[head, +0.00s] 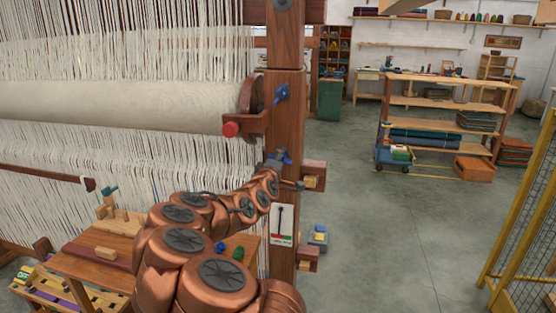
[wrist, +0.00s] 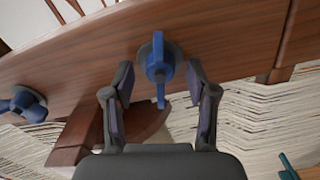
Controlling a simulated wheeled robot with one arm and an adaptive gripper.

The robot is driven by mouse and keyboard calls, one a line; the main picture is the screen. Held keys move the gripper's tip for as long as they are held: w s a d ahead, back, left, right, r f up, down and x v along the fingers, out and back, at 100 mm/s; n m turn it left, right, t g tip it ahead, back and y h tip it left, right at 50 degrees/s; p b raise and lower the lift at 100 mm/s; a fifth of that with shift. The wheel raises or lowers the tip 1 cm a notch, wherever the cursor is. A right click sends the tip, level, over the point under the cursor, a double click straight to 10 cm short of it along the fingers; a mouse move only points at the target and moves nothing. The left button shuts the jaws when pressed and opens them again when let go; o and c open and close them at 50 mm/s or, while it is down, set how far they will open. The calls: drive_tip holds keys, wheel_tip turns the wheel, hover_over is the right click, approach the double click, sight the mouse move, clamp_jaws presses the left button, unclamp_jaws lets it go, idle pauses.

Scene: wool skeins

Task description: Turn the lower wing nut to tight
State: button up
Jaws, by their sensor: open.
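The lower wing nut (head: 288,160) is blue and sits on the wooden post (head: 284,55), partly hidden by my gripper (head: 275,163) in the head view. In the wrist view the wing nut (wrist: 158,60) has a round hub and two wings lying nearly up and down the picture. My gripper (wrist: 158,92) is open there, with one finger on each side of the nut and a visible gap on both sides. An upper blue wing nut (head: 281,95) sits higher on the post, tilted.
A card (head: 282,225) with a dark pointer and a red and green strip hangs below on the post. Wooden blocks (head: 313,175) jut from the post's right side. White warp threads (head: 130,150) fill the left.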

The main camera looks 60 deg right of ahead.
clamp_jaws()
idle(0.5)
drive_tip(key=shift+f+m+b, duration=0.15)
drive_tip(key=shift+m+b, duration=0.15)
drive_tip(key=shift+b, duration=0.2)
drive_tip(key=m+b, duration=0.3)
drive_tip(key=m, duration=0.3)
drive_tip(key=m+b, duration=0.4)
drive_tip(key=m, duration=0.3)
drive_tip(key=r+m+b, duration=0.1)
drive_tip(key=m+b, duration=0.3)
drive_tip(key=m, duration=0.3)
drive_tip(key=shift+s+d, duration=0.1)
drive_tip(key=shift+s, duration=0.15)
drive_tip(key=shift+m, duration=0.4)
